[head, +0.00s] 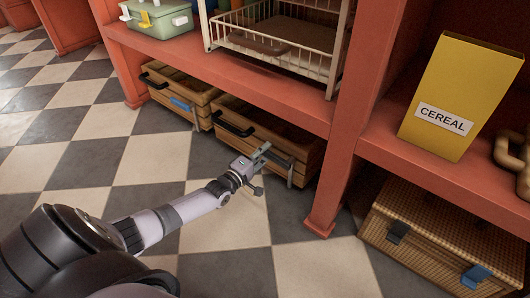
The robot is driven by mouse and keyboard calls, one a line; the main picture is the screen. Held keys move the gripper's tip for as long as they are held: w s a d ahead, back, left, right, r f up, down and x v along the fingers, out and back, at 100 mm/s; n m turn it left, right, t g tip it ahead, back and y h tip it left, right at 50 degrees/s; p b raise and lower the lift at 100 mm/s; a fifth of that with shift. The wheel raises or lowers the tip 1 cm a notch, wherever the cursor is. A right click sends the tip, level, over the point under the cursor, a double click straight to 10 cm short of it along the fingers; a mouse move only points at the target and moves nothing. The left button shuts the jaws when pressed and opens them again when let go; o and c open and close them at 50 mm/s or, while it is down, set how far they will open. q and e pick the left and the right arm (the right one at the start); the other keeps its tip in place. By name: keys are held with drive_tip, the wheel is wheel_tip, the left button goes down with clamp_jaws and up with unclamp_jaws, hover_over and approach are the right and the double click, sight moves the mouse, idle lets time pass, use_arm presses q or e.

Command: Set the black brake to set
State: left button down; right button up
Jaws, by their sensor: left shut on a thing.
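My left gripper (261,156) reaches in from the lower left to the front of the right wooden crate (308,162) under the red shelf. Its fingers are shut on a dark bar at the right part of that crate's front, which looks like the black brake (280,159). The fingers partly cover it, so its exact position cannot be told. A grey lever (291,173) hangs beside it. The left wooden crate (208,93) carries a similar blue bar (182,104). My right gripper is not in view.
A black handle (233,126) sits left of my gripper on the same crate. A red post (340,150) stands to the right, with a wicker basket (440,222) beyond it. A yellow cereal box (455,90) and a wire rack (275,45) are above. The checkered floor is clear.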

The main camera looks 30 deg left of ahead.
use_arm(q)
drive_tip(key=shift+f+n, duration=0.35)
drive_tip(key=shift+n, duration=0.05)
drive_tip(key=c, duration=1.4)
unclamp_jaws()
drive_tip(key=shift+o, duration=0.2)
drive_tip(key=shift+s, duration=0.15)
drive_tip(key=s+a, duration=0.1)
drive_tip(key=s, duration=1)
drive_tip(key=shift+s, duration=0.3)
